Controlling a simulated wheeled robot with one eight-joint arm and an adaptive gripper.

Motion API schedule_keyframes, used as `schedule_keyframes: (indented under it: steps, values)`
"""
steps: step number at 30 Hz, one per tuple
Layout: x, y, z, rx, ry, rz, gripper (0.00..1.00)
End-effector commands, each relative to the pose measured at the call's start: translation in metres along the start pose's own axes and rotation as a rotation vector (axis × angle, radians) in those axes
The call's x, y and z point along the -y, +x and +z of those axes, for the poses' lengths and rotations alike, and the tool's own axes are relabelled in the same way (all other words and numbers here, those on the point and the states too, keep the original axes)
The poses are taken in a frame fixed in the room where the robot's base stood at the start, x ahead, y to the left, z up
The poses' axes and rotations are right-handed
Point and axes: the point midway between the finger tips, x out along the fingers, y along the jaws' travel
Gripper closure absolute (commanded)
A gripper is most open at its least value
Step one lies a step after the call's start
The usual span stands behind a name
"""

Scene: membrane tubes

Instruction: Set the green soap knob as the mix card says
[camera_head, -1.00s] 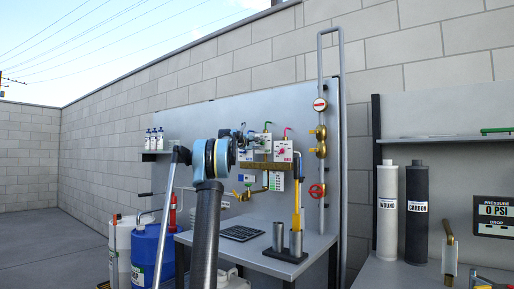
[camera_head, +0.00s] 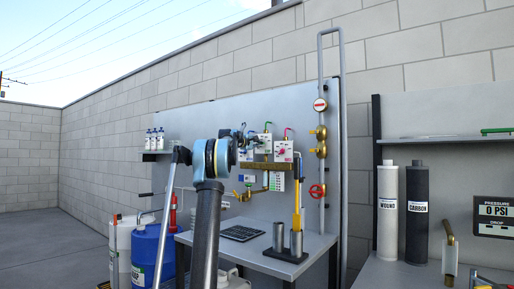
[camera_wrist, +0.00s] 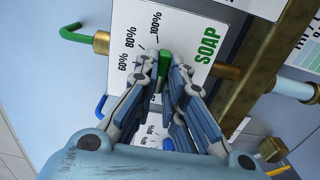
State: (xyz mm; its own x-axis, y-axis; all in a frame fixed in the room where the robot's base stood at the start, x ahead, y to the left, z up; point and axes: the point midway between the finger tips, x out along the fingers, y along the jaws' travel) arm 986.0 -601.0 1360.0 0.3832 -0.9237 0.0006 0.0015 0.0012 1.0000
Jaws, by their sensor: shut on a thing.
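The green soap knob (camera_wrist: 164,68) is a bar on the white SOAP plate (camera_wrist: 206,47) in the wrist view, where the plate appears turned sideways. The 60%, 80% and 100% marks show; lower marks are hidden by my fingers. The knob's upper end lies nearest the 100% mark, but its exact setting cannot be told. My gripper (camera_wrist: 166,78) is shut on the knob, a finger on each side. In the head view my arm partly hides my gripper beside the white plates (camera_head: 265,145). A card with a green band (camera_wrist: 304,54) is cut off at the wrist view's right edge; I cannot read its settings.
A blue-hosed plate (camera_wrist: 148,135) sits close to my fingers. A brass manifold (camera_wrist: 250,75) runs past the SOAP plate. The workbench (camera_head: 312,245) holds metal cups (camera_head: 296,243) and a dark grid tray (camera_head: 240,233).

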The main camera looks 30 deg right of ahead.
Motion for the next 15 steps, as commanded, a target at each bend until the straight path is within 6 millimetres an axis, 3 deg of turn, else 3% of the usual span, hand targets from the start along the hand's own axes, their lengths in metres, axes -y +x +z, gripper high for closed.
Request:
schedule_keyframes:
  steps: [6, 9, 15]
  values:
    - [0.0012, 0.0013, 0.0012, 0.002, 0.001, -0.001, 1.0]
    - [0.0011, 0.0013, 0.0012, 0.003, 0.001, -0.001, 0.72]
    - [0.0007, 0.001, 0.0011, 0.002, 0.001, 0.0, 0.7]
